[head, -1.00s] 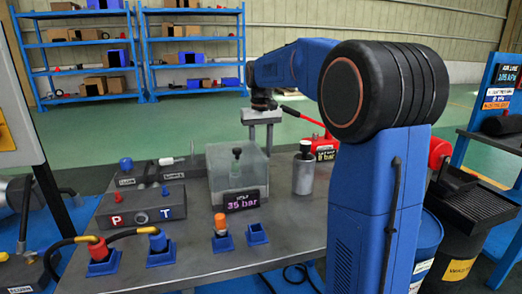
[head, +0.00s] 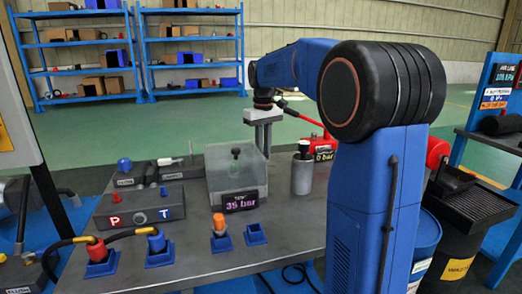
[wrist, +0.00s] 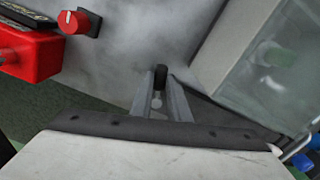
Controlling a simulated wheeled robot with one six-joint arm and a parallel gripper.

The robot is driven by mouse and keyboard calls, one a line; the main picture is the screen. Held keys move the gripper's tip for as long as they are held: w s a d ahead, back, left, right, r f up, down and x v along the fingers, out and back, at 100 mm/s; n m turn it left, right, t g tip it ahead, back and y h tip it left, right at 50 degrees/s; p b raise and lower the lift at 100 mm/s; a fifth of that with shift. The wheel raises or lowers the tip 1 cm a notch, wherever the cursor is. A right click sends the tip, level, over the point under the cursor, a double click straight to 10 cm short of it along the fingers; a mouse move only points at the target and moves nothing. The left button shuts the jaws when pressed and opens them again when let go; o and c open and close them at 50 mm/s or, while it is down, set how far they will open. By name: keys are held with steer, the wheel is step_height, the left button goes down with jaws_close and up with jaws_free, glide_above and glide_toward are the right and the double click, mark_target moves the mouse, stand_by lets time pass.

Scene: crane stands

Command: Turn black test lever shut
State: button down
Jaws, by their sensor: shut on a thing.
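My gripper (head: 264,146) points down at the far edge of the bench, behind the clear box. In the wrist view, its two long grey fingers (wrist: 160,100) are closed around a small piece with a dark cylindrical end, which I take to be the black test lever (wrist: 160,76). A pale part shows between the fingers below the dark end. The fingers and the clear box hide the lever in the head view, so its angle is hard to tell.
The clear box (head: 220,182) with a "35 bar" display (head: 240,202) stands close to the gripper. A red pump box (head: 318,148) with a red-handled lever is right of it. A grey cylinder (head: 302,175) and an orange-topped fitting (head: 219,228) stand nearer.

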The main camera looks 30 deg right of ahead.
steer(key=shift+w+d+n, duration=0.15)
steer(key=shift+d+n, duration=0.25)
steer(key=shift+n, duration=0.6)
steer(key=shift+w+d+n, duration=0.1)
steer(key=shift+d+n, duration=0.25)
steer(key=shift+n, duration=0.65)
steer(key=c, duration=1.7)
jaws_free()
step_height(320, 180, up, 17)
steer(key=shift+r, duration=0.2)
